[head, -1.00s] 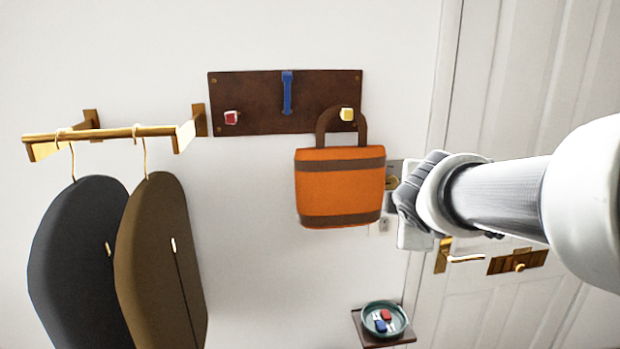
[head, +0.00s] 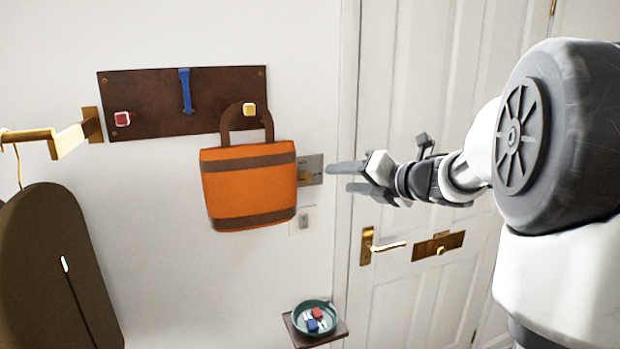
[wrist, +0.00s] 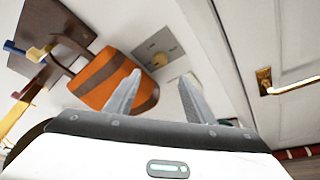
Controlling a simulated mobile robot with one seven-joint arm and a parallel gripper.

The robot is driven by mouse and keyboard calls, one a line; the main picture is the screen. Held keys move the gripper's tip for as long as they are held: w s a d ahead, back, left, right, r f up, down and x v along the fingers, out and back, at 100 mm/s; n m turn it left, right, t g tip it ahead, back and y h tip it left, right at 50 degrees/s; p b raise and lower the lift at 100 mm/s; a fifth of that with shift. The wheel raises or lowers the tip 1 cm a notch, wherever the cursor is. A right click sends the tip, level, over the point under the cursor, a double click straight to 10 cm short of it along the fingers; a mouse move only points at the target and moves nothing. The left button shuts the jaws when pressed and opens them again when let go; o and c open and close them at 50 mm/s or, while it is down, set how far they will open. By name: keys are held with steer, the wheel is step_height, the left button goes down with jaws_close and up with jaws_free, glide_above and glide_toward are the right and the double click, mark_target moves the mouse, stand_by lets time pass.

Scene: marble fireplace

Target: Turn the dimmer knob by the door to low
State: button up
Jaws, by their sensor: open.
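The dimmer knob (head: 305,177) is brass, on a grey metal plate (head: 316,163) on the wall between the orange bag and the door frame. In the head view the bag partly covers the plate's left side. In the wrist view the round knob (wrist: 160,60) and its plate (wrist: 150,46) show clearly, beyond and between my fingertips. My gripper (head: 338,178) is open and empty, its two fingers pointing left toward the plate. In the wrist view the gripper (wrist: 158,82) appears apart from the knob, though the exact gap is hard to tell.
The orange bag (head: 250,190) hangs from the yellow peg (head: 249,110) close beside the plate. A white switch (head: 303,221) sits below. The door handle (head: 385,247) projects at right. A small shelf (head: 338,333) holds a teal dish (head: 300,316). A brass rail (head: 30,134) projects at left.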

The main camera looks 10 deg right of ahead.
mark_target(308, 177)
steer(key=p+x, duration=0.1)
steer(key=x, duration=1.2)
steer(key=c, duration=1.1)
steer(key=shift+o, duration=0.2)
